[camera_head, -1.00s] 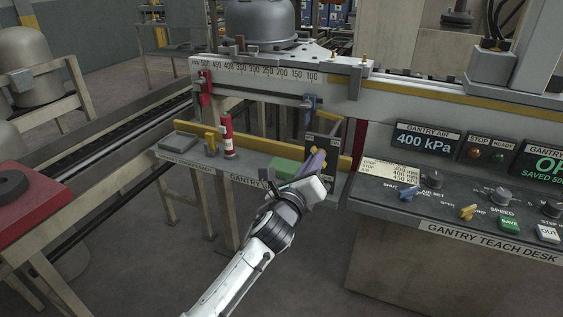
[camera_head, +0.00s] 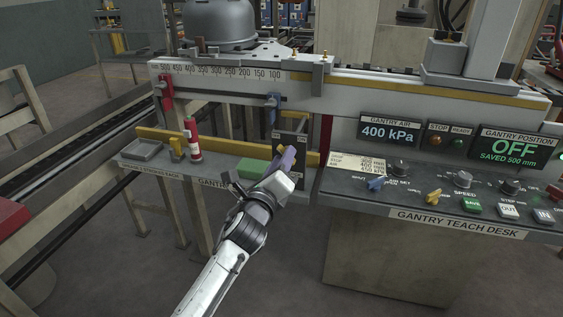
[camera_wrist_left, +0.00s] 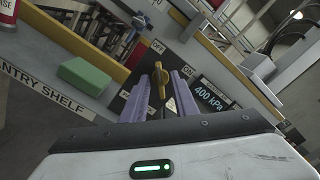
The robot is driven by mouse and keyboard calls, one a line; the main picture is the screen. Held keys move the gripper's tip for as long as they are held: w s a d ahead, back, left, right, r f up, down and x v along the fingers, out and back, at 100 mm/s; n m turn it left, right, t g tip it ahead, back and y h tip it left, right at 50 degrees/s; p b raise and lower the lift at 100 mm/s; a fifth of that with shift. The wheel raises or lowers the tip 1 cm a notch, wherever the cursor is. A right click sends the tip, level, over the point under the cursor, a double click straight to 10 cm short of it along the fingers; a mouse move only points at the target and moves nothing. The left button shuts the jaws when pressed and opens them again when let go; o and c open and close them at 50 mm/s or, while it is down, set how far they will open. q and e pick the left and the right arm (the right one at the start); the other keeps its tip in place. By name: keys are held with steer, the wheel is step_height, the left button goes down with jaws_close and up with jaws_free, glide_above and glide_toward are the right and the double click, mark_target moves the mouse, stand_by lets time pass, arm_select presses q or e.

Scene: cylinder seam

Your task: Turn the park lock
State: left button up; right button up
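The park lock appears to be the yellow knob (camera_wrist_left: 158,84) on a dark box, with OFF and ON marks beside it in the wrist view. In the head view a bit of the yellow knob (camera_head: 281,149) shows at the dark box (camera_head: 293,125), partly hidden by my gripper. My left gripper (camera_head: 287,158) is in front of the box. In the wrist view its two purple fingers (camera_wrist_left: 160,92) are apart, one on each side of the knob, with gaps visible. Contact is not clear. My right gripper is not in view.
A green block (camera_head: 253,168) lies on the gantry shelf left of the box, with a red-and-white cylinder (camera_head: 193,139) farther left. The teach desk (camera_head: 450,214) with knobs and buttons is at the right. A scaled rail (camera_head: 340,90) runs above.

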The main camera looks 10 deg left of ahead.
arm_select(q)
steer(key=s+a, duration=0.1)
steer(key=s, duration=0.9)
steer(key=shift+a, duration=0.4)
steer(key=s+a+f+n+g, duration=0.1)
steer(key=s+f+n+g, duration=0.2)
steer(key=f, duration=0.4)
steer(key=s+a+f+n, duration=0.2)
steer(key=s+f+n, duration=0.2)
steer(key=f+n, duration=0.15)
steer(key=s+a+f+n+g, duration=0.2)
steer(key=s+f+n+g, duration=0.1)
steer(key=s+f+n, duration=0.6)
steer(key=s+a+f+n+g, duration=0.3)
steer(key=s+f+n, duration=0.6)
steer(key=s, duration=0.6)
step_height(320, 180, down, 2)
steer(key=shift+a+f+y, duration=0.2)
steer(key=shift+a+y, duration=0.1)
steer(key=shift+y, duration=0.1)
